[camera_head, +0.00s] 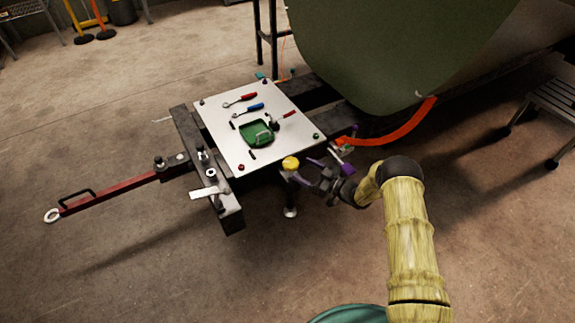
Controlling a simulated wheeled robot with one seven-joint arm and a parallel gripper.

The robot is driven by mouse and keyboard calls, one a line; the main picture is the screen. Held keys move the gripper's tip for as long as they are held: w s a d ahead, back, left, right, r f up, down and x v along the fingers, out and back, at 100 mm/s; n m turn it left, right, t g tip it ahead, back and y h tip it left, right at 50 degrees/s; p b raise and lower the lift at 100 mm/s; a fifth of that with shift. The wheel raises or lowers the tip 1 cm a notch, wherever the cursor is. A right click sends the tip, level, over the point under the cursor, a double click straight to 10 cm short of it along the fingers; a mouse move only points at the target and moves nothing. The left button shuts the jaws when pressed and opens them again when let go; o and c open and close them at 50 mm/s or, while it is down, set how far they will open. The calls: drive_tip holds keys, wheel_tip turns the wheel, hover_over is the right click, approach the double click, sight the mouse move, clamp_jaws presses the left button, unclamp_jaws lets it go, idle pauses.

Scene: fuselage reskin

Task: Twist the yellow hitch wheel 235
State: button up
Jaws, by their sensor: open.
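The yellow hitch wheel (290,163) is a small round yellow knob by the near right edge of the metal plate. A dark post runs down below it to a pale foot near the floor. The gripper is open and holds nothing that I can see. I cannot tell whether a finger touches the wheel or its post.
The metal plate (225,122) carries wrenches, a green tray (260,134) and small knobs. A red tow bar (110,190) extends left. A large green fuselage panel (400,45) and an orange curved strip (405,126) stand behind. The floor in front is clear.

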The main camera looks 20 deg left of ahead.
sight(287, 160)
drive_tip(key=b+x, duration=0.2)
drive_tip(key=x, duration=0.5)
drive_tip(key=shift+f+b, duration=0.15)
drive_tip(key=shift+b, duration=0.15)
drive_tip(key=shift+w+a, duration=0.15)
drive_tip(key=shift+a, duration=0.25)
drive_tip(key=shift+r, duration=0.2)
drive_tip(key=shift+c, duration=0.3)
drive_tip(key=c, duration=0.9)
